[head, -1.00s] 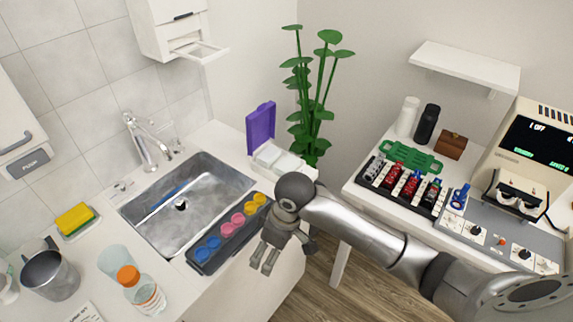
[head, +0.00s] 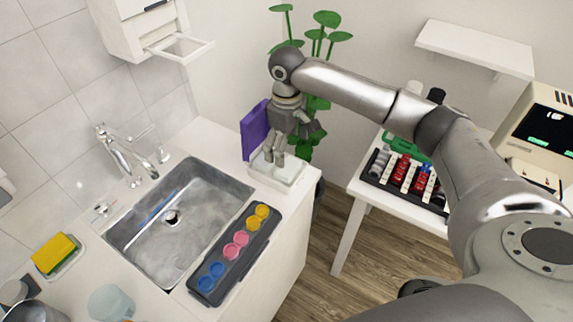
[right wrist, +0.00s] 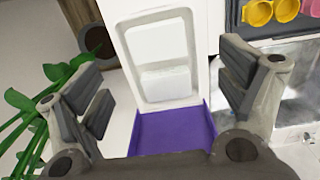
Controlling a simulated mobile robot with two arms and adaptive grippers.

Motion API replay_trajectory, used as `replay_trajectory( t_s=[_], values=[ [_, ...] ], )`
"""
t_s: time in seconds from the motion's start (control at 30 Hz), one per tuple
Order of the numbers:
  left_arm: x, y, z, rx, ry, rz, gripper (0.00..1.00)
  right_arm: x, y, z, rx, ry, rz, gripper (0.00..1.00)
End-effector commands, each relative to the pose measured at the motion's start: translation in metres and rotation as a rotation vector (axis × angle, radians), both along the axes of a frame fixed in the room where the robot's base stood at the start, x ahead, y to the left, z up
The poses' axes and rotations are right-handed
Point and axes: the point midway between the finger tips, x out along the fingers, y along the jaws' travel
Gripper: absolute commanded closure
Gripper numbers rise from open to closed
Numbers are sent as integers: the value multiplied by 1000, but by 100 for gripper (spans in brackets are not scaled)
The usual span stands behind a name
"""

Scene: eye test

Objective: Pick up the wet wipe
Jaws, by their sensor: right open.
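The wet wipes lie in a white box (head: 290,180) with its purple lid (head: 254,131) standing open, at the right end of the counter. In the right wrist view the box (right wrist: 190,97) shows two white folded wipes inside, a larger one (right wrist: 157,42) and a smaller one (right wrist: 166,82) nearer the purple lid (right wrist: 172,128). My right gripper (head: 273,160) hangs pointing down over the box, open and empty, and partly hides it in the head view. In the right wrist view its fingers are spread on either side of the box. My left gripper is not in view.
A metal sink (head: 200,205) and a dark tray (head: 222,262) of yellow, pink and blue round caps lie left of the box. A green plant (head: 326,40) stands behind. A side table (head: 352,190) with a rack is at right, across a floor gap.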

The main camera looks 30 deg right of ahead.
Motion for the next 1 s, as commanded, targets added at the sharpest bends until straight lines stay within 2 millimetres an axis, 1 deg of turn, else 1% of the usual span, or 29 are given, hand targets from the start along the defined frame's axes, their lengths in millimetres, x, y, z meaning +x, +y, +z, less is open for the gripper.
replay_trajectory(
  t_s=[0.03,0.1,0.2,0.27,0.33,0.5,0.6,0.73,0.87,1.0],
  values=[
    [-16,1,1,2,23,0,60,0,0,-7,0,2,-1,9],
    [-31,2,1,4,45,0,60,0,1,-14,1,0,0,9],
    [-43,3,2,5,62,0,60,1,1,-21,1,0,1,9],
    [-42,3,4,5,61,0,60,2,1,-25,1,0,1,9],
    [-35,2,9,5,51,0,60,3,2,-33,0,1,2,9],
    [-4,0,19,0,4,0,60,7,2,-58,0,0,1,9],
    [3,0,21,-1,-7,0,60,7,2,-69,1,-1,2,9],
    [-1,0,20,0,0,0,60,8,2,-73,1,-3,2,9],
    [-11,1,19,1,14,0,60,8,2,-73,1,-3,2,9],
    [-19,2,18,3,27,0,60,8,2,-73,1,-3,2,26]
  ],
)
